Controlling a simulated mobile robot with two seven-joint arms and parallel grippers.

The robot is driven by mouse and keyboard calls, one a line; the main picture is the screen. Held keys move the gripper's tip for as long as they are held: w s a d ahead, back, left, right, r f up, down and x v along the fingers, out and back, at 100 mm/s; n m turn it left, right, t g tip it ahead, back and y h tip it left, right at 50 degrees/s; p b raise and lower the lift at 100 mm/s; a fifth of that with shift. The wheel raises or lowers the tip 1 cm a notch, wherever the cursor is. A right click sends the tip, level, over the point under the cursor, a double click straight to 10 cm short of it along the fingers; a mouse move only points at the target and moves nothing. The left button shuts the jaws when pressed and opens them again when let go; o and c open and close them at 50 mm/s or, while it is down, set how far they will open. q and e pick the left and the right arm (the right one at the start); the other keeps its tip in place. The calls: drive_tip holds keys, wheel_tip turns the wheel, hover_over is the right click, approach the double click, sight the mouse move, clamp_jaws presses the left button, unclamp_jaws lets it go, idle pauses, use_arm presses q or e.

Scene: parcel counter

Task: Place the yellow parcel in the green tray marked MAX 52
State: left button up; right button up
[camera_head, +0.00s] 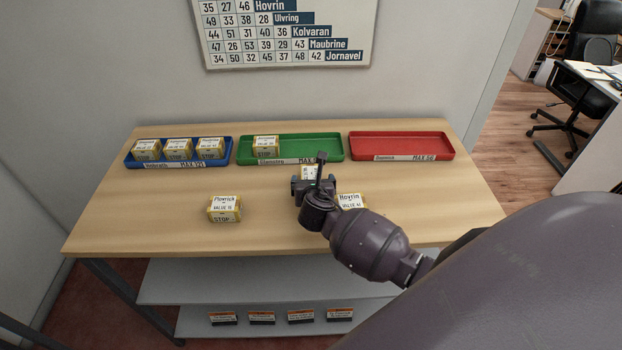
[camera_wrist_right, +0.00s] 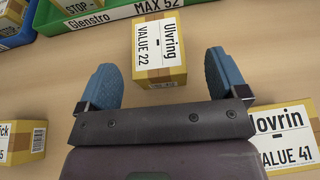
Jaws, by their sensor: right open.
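The green tray (camera_head: 322,149) is at the back middle of the table; its label reads MAX 52 in the right wrist view (camera_wrist_right: 60,22). One yellow parcel (camera_head: 265,146) stands in its left part. Three yellow parcels are on the table: Ulvring, value 22 (camera_head: 311,172), just in front of the tray; Hovrin, value 41 (camera_head: 351,201), to the right; and one at the left (camera_head: 224,208). My right gripper (camera_head: 314,183) is open and empty; in the wrist view its blue fingers (camera_wrist_right: 162,78) point towards the Ulvring parcel (camera_wrist_right: 158,48), which sits between and beyond their tips. My left gripper is out of view.
A blue tray (camera_head: 128,160) at the back left holds three yellow parcels. A red tray (camera_head: 402,146) at the back right is empty. A number chart (camera_head: 285,35) hangs on the wall.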

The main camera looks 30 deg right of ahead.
sight(311, 175)
drive_tip(key=shift+x, duration=1.75)
drive_tip(key=shift+w+a+r, duration=0.1)
drive_tip(key=shift+w, duration=0.05)
drive_tip(key=c, duration=1.2)
drive_tip(key=shift+o, duration=0.2)
drive_tip(key=shift+r, duration=0.15)
